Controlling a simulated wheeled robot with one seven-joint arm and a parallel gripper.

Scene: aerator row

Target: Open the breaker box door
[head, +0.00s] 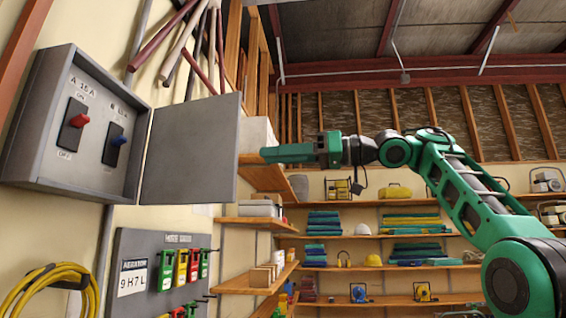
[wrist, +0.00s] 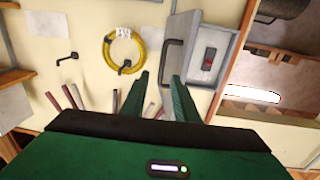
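The grey breaker box (head: 40,120) is on the wall at the left in the head view. Its grey door (head: 190,150) is swung open, standing out from the box's right edge. Inside are a red switch (head: 78,121) and a blue switch (head: 118,141). In the wrist view the door (wrist: 184,27) shows its black handle (wrist: 172,56), with the red switch (wrist: 208,59) beside it. My gripper (head: 264,154) is just right of the door's free edge. Its fingers (wrist: 159,76) are apart with nothing visible held between them; the handle appears beyond the tips.
A grey board (head: 140,245) with coloured clips hangs below the box, beside a yellow coiled hose (head: 50,290). Wall shelves (head: 255,223) with boxes stand below and right of the door. Pipes (head: 190,35) lean above the box.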

